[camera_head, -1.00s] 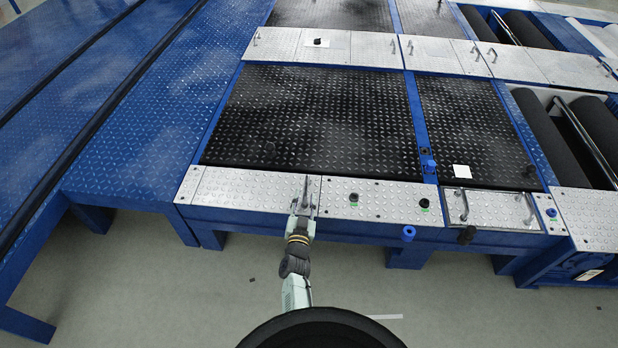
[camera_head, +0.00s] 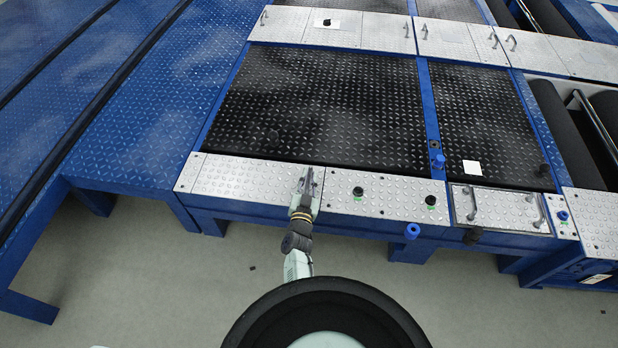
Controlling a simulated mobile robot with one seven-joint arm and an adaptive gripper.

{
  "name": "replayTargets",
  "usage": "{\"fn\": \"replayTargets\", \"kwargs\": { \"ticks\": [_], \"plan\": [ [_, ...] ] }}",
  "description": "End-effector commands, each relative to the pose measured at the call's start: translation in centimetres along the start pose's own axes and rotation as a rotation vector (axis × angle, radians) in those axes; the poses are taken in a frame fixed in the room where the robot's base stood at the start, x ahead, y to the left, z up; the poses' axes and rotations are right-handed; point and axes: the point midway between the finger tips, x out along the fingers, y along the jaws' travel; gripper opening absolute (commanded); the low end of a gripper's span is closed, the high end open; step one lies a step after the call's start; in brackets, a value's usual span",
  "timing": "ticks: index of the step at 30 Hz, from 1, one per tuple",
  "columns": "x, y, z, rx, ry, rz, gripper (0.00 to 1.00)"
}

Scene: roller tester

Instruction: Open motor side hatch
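My gripper (camera_head: 307,182) is at the right end of a silver tread-plate cover (camera_head: 245,180) on the near edge of the machine. It seems over or on the plate; contact is unclear. Its fingers are seen nearly end-on, so their opening and anything between them are hidden. I cannot tell which panel is the motor side hatch.
Black knobs (camera_head: 357,192) stand on the plate right of my gripper. A blue knob (camera_head: 411,231) and a black knob (camera_head: 472,236) project from the front edge. Large black plates (camera_head: 320,110) lie behind.

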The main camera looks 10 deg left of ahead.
Motion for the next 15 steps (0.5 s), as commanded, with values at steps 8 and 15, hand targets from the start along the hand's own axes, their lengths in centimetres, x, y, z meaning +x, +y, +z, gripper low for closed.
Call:
{"fn": "replayTargets", "kwargs": {
  "ticks": [8, 15],
  "plan": [
    [0.00, -0.02, -0.01, 0.000, 0.000, 0.000, 0.00],
    [0.01, -0.04, -0.02, 0.000, 0.000, -0.001, 0.00]
  ]
}}
